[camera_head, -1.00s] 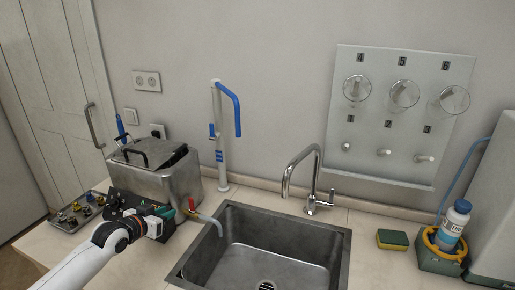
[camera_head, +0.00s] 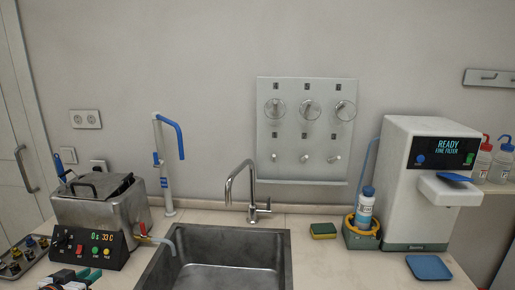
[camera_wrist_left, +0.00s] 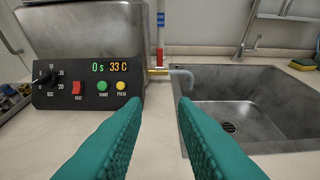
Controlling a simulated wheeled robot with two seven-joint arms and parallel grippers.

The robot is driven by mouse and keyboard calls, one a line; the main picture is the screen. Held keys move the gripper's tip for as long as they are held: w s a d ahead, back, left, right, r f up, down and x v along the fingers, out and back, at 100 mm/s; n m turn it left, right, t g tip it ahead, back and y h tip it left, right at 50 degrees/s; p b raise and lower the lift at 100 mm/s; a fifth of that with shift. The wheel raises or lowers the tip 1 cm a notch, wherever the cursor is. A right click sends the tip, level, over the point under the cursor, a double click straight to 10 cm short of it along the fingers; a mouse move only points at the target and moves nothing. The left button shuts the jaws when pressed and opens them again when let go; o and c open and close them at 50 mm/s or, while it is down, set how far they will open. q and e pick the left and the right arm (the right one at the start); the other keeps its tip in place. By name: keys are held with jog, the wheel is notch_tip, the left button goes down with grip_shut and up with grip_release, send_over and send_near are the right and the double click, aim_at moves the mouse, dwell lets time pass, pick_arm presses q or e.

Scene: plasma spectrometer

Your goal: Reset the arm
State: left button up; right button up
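My left gripper (camera_head: 75,282) shows only in part at the bottom left edge of the head view, in front of the steel bath. In the left wrist view my left gripper (camera_wrist_left: 160,104) has two teal fingers spread apart with nothing between them. They point over the counter toward the gap between the bath's control panel (camera_wrist_left: 85,88) and the sink (camera_wrist_left: 250,100). My right gripper is in neither view.
The steel bath (camera_head: 100,210) reads 0 s, 33 C; its tap and hose reach the sink (camera_head: 215,238). A faucet (camera_head: 250,190), sponge (camera_head: 323,231), bottle (camera_head: 365,205) and white water unit (camera_head: 405,150) stand to the right. A metal tray (camera_head: 20,258) lies far left.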

pick_arm(q)
jog(key=s+d+f, duration=0.1)
jog(key=d+f, duration=0.1)
jog(key=s+d+f+g, duration=0.1)
jog(key=d+f, duration=0.1)
jog(key=s+d+f+g, duration=0.1)
jog(key=d+f, duration=0.1)
jog(key=shift+s+d+f+m+h, duration=0.15)
jog(key=shift+s+d+m+h, duration=0.15)
jog(key=shift+m+h, duration=0.1)
jog(key=s+d+f+m+g, duration=0.1)
jog(key=s+d+f+g, duration=0.2)
jog(key=s+d+f, duration=0.5)
jog(key=s+d+r+g+y, duration=0.15)
jog(key=s+d, duration=0.25)
jog(key=s, duration=0.7)
jog(key=s+d+r+g, duration=0.1)
jog(key=s+d+g, duration=0.3)
jog(key=s, duration=0.6)
notch_tip(320, 180, down, 25)
jog(key=s+a+f+g, duration=0.2)
jog(key=s+f, duration=1.5)
jog(key=f, duration=0.1)
jog(key=shift+s+a+b, duration=0.2)
jog(key=shift+s+b, duration=0.15)
jog(key=shift+b, duration=0.05)
